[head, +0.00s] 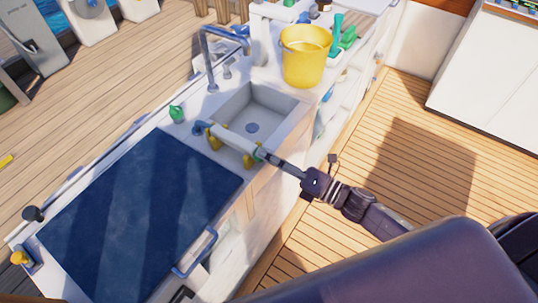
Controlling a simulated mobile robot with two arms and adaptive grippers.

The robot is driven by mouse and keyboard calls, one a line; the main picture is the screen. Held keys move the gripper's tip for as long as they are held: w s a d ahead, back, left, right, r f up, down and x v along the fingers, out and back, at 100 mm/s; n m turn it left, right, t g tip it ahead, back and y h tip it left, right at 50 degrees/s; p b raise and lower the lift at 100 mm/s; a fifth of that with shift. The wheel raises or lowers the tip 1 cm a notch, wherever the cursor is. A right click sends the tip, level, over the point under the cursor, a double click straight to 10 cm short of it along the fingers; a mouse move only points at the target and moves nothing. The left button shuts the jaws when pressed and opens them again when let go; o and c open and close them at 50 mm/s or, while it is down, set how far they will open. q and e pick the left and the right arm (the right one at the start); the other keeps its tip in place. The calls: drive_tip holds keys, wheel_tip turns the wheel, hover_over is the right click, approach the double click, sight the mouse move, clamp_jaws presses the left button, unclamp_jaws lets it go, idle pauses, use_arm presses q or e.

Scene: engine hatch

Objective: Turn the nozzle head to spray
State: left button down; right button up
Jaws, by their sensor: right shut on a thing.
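My right gripper (264,156) reaches in from the lower right, over the counter's front edge beside the sink. It is shut on the near end of a white tube (228,139), by a green collar (258,152). The tube lies across the near side of the sink. It has a blue tip (197,128) at its far end and yellow parts (248,160) along it. I cannot tell which part is the nozzle head or which way it is turned; the pieces are small here. My left gripper is not in view.
A sink (283,103) with a metal faucet (207,60) is set in the white counter. A yellow bucket (305,57) stands behind it at right. A small green object (177,113) sits left of the tube. A dark blue hatch (140,215) fills the near counter. Wooden deck (330,235) at right is clear.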

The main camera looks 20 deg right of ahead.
drive_tip(key=m+p, duration=0.1)
drive_tip(key=m, duration=0.4)
drive_tip(key=shift+f+m, duration=0.1)
drive_tip(key=shift+m, duration=0.2)
idle(0.5)
drive_tip(key=o, duration=1.1)
drive_tip(key=v, duration=1.2)
drive_tip(key=shift+d, duration=0.1)
drive_tip(key=shift+f, duration=0.1)
